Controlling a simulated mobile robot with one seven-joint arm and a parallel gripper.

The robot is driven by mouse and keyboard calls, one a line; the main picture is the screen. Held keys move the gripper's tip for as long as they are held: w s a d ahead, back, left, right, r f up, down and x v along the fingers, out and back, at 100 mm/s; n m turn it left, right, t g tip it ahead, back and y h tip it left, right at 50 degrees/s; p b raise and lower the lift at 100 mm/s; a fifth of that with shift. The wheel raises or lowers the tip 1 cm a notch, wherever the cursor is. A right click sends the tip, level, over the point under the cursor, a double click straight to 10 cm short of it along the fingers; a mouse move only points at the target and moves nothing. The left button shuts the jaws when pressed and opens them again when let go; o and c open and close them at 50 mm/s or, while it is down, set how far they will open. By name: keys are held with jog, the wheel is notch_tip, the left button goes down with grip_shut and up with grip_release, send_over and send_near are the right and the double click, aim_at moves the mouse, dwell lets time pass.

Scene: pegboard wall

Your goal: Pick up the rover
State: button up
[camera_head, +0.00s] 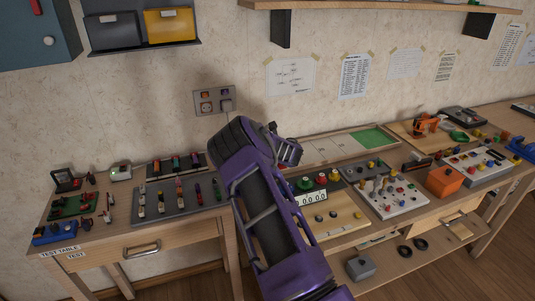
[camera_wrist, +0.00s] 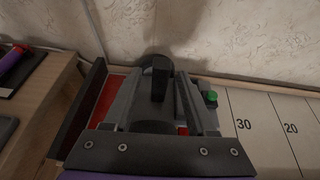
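My gripper (camera_wrist: 158,82) shows in the wrist view with its two grey fingers apart. A dark grey piece with an upright black post (camera_wrist: 161,72) stands between the fingers; it may be part of the rover, but I cannot tell. I do not see it clearly gripped. A green knob (camera_wrist: 210,97) and small red bits show beside the fingers. Below is a pale board marked 30 and 20 (camera_wrist: 263,120) with a red end zone (camera_wrist: 108,100). In the head view my purple arm hides the board's left end, and no rover can be made out there.
A dark wall (camera_wrist: 80,115) edges the red zone on the left. The board's green end (camera_head: 370,138) lies to the right. A block with red and green buttons (camera_head: 312,190) stands near my arm. An orange box (camera_head: 444,181) and several small parts crowd the bench.

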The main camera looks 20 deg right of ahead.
grip_shut()
jog(key=shift+r, duration=0.1)
dwell(1.1)
